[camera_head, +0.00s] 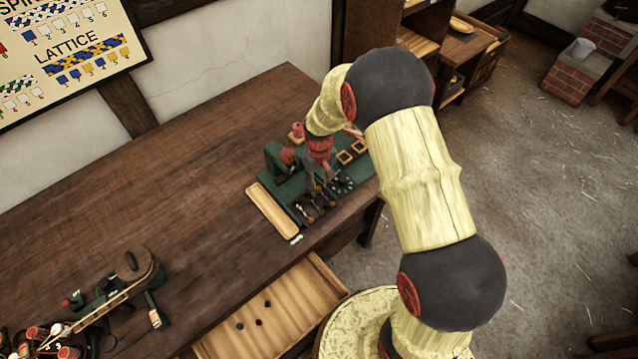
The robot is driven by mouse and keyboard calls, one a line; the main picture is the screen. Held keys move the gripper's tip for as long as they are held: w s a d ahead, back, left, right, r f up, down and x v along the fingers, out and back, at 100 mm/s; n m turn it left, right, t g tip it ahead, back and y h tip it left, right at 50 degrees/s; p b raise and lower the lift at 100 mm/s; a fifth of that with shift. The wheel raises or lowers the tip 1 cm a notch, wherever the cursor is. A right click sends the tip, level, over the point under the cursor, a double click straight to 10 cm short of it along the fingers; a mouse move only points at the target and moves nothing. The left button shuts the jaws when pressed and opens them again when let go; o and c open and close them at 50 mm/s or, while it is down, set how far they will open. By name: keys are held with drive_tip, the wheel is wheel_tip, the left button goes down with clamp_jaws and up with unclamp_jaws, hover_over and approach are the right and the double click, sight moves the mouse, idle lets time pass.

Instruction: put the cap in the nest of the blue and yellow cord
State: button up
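My gripper (319,188) points down over a green bench fixture (296,197) near the far end of the long wooden table. It is small and partly merged with the dark parts below it, so I cannot tell whether its fingers are open or hold anything. Small square wooden frames (345,157) sit on the fixture, beside my arm. I cannot make out which part is the cap or which nest belongs to the blue and yellow cord. A wall chart (70,55) headed "LATTICE" shows blue, yellow and white cord patterns.
An open drawer (240,348) in front holds several small dark pieces. A pale wooden tray (270,212) lies left of the fixture. A green device with a wooden arm (105,304) stands at lower left. The table's middle (170,200) is clear.

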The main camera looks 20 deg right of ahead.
drive_tip(key=shift+r, duration=0.1)
wheel_tip(320, 180, up, 13)
drive_tip(key=p, duration=0.3)
wheel_tip(320, 180, up, 11)
drive_tip(key=t, duration=0.1)
hover_over(319, 187)
drive_tip(key=s, duration=0.4)
drive_tip(key=s+r+t, duration=0.2)
drive_tip(key=s+r, duration=0.5)
drive_tip(key=s, duration=0.4)
drive_tip(key=s+r+m+t, duration=0.1)
drive_tip(key=s+r+t, duration=0.1)
drive_tip(key=s+r, duration=0.5)
drive_tip(key=s, duration=0.4)
drive_tip(key=shift+s+r+m+t, duration=0.3)
drive_tip(key=shift+s, duration=0.1)
